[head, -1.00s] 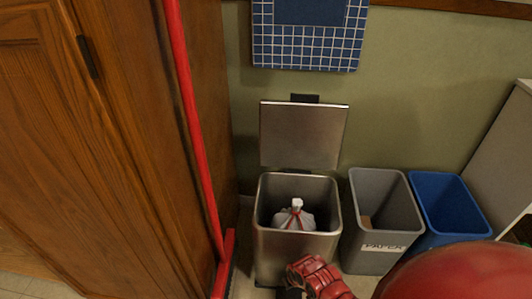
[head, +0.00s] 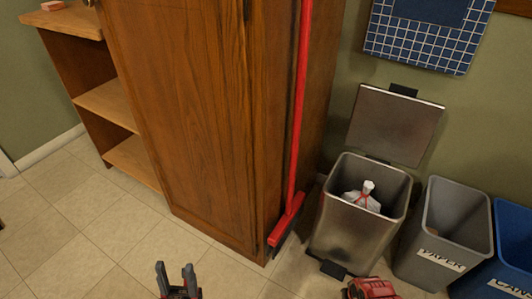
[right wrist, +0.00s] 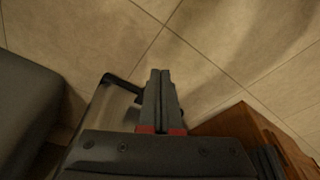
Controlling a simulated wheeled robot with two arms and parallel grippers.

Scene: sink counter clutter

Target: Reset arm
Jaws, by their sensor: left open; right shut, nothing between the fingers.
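My left gripper (head: 175,270) shows at the bottom of the head view, above the tiled floor, with its two dark fingers apart and nothing between them. Red parts of my right arm show at the bottom edge of the head view, in front of the steel bin (head: 335,235). My right gripper (right wrist: 160,75) is seen in the right wrist view with its fingers together and empty, over the tile floor. The steel bin's lid (head: 395,125) is up, and a tied white bag (head: 362,198) sits inside.
A grey paper bin (head: 440,245) and a blue bin (head: 515,235) stand right of the steel bin. A red broom (head: 299,110) leans by the wooden cabinet (head: 190,120). A wooden shelf unit (head: 105,98) stands left. The tile floor (head: 75,215) at left is clear.

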